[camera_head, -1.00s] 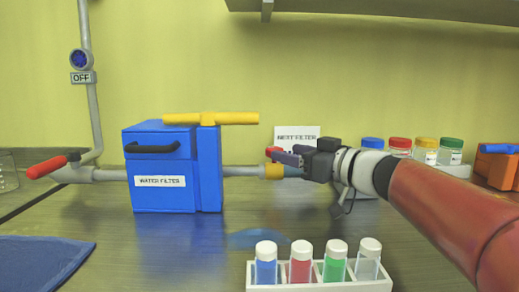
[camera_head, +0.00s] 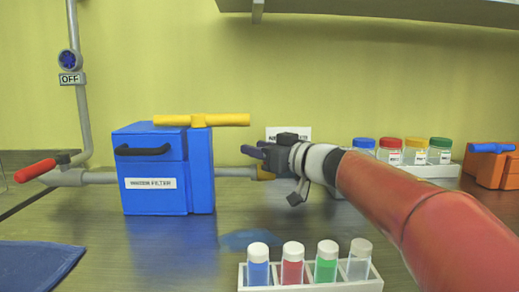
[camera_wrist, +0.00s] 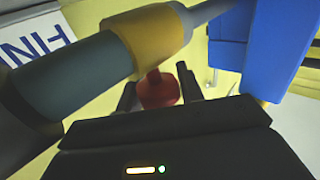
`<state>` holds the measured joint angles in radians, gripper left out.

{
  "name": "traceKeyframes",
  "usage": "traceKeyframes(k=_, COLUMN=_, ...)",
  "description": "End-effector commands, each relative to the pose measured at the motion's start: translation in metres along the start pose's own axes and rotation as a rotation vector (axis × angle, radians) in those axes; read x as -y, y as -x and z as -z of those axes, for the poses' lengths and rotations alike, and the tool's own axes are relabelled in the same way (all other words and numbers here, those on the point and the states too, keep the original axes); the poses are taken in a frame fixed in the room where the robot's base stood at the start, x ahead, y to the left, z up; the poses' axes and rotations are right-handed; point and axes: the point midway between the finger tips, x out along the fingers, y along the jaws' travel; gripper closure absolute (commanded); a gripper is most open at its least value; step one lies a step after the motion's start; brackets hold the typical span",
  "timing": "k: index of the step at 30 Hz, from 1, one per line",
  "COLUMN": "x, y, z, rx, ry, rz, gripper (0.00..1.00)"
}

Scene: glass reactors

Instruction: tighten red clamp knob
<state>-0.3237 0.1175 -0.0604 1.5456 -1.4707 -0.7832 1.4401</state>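The red clamp knob (camera_wrist: 158,90) hangs from the yellow clamp band on the pipe in the wrist view. It lies between the two dark fingers of my gripper (camera_wrist: 158,92), with a gap visible on each side. The yellow clamp band (camera_wrist: 152,40) wraps the joint between a dark pipe and a grey pipe. In the head view my gripper (camera_head: 255,152) is at the pipe joint right of the blue water filter. It hides the knob there and most of the clamp band (camera_head: 265,172).
The blue filter box (camera_head: 150,192) with a yellow T-handle (camera_head: 201,120) stands left of my gripper. A rack of several capped vials (camera_head: 312,284) is in front. Jars with coloured lids (camera_head: 414,156) and an orange box (camera_head: 492,172) are at right. A blue cloth (camera_head: 35,265) lies at left.

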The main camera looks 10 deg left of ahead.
Motion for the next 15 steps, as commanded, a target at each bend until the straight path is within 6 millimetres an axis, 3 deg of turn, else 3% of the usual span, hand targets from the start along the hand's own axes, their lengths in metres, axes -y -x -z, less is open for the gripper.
traceKeyframes(k=1, x=0.0000, y=0.0002, z=0.0000, rx=0.000, ry=0.000, rz=0.000, gripper=0.70)
traceKeyframes(k=6, x=0.0000, y=0.0002, z=0.0000, rx=0.000, ry=0.000, rz=0.000, gripper=0.90)
traceKeyframes(k=15, x=-0.0009, y=0.0002, z=0.0019, rx=-0.004, ry=-0.001, rz=-0.130, gripper=0.90)
